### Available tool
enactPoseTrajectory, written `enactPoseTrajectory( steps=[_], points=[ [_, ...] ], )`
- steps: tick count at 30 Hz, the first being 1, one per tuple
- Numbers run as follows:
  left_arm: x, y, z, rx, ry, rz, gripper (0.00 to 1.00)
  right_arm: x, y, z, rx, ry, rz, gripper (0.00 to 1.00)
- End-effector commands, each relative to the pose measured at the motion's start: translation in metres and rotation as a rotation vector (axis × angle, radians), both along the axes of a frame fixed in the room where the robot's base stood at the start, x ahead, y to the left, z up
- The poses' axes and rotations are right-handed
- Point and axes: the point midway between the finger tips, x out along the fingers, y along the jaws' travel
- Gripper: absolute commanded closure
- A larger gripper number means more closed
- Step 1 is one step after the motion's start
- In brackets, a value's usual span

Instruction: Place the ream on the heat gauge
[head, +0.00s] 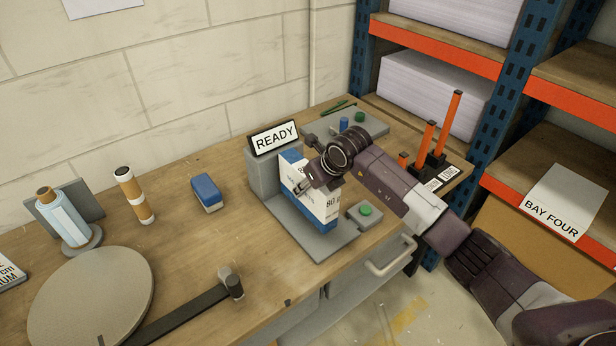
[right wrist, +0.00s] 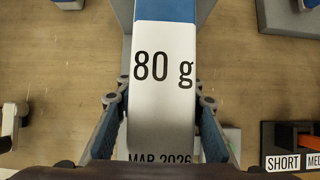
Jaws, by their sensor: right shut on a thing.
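The ream (head: 325,208), a white and blue block with "80 g" printed on it, is upright over the grey base plate of a device with a READY sign (head: 275,138). I take this device to be the heat gauge (head: 322,252). My right gripper (head: 311,174) is shut on the ream. In the right wrist view its fingers (right wrist: 163,112) press both sides of the ream (right wrist: 165,92). The ream is close in front of the device's upright back. I cannot tell whether its underside touches the plate. My left gripper is not in view.
A green button box (head: 366,213) stands just right of the plate. Orange posts (head: 425,143) stand behind right, before the shelving (head: 440,40).

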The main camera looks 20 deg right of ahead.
Motion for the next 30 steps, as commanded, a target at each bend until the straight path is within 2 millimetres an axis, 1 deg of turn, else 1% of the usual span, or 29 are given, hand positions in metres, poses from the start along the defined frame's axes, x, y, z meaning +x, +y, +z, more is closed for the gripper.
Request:
enactPoseTrajectory(
  steps=[1,6,17,18,22,23,30],
  points=[
    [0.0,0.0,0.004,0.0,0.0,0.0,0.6,0.001,0.001,-0.003,0.005,-0.005,-0.001,1.0],
    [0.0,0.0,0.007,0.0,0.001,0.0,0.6,0.002,0.001,-0.02,0.003,-0.007,0.001,1.0],
    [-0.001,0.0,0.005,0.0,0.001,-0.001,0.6,0.003,0.001,-0.024,0.003,-0.009,0.0,1.0],
    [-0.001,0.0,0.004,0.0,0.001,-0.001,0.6,0.0,0.0,-0.03,-0.001,0.002,0.0,0.63],
    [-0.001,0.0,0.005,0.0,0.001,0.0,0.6,0.0,0.0,-0.029,-0.001,0.002,0.0,0.49],
    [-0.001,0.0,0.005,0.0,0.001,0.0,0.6,0.0,0.0,-0.029,-0.001,0.002,0.0,0.47],
    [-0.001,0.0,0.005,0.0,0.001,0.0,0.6,0.0,0.0,-0.029,-0.001,0.002,0.0,0.47]
  ],
)
